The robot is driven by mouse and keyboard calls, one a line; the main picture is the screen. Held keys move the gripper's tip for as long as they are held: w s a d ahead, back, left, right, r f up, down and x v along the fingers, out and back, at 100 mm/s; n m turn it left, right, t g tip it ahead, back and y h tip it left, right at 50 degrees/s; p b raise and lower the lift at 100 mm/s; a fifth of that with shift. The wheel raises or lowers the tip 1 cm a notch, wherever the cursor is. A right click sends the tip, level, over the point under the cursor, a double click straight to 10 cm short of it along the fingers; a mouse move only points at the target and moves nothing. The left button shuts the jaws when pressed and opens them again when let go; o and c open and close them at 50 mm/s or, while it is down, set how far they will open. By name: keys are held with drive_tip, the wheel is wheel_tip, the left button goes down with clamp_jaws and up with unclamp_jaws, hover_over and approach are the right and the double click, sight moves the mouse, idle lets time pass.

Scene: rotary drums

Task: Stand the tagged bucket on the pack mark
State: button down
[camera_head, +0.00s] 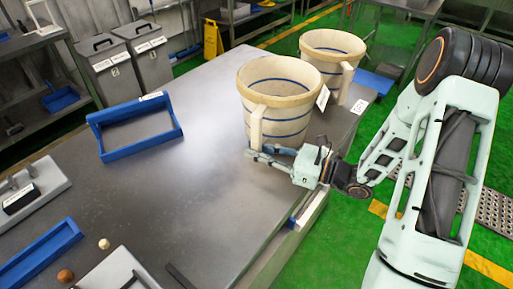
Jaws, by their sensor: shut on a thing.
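A cream bucket (288,85) with blue bands stands upright at the right side of the steel table. Its handle (257,127) faces me, and a white tag (323,97) shows at its right side. My gripper (262,154) is shut on the lower part of this handle. I cannot tell whether the bucket's base touches the table. A second similar bucket (331,46) stands behind it to the right, its handle (345,83) towards me and its lower left part hidden. A small white label (360,106) lies near the table edge; I cannot tell which mark is the pack mark.
A blue open frame (140,151) with a white label stands on the left half of the table (195,185). Blue and grey trays and small round items lie at the lower left. The table middle is clear. Grey bins (108,75) and a yellow floor sign (212,42) stand behind.

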drive_tip(key=shift+f, duration=0.35)
idle(0.5)
drive_tip(key=c, duration=2)
unclamp_jaws()
drive_tip(key=o, duration=0.4)
drive_tip(key=shift+f, duration=0.15)
drive_tip(key=o, duration=0.8)
drive_tip(key=shift+d, duration=0.1)
drive_tip(key=shift+v, duration=4.45)
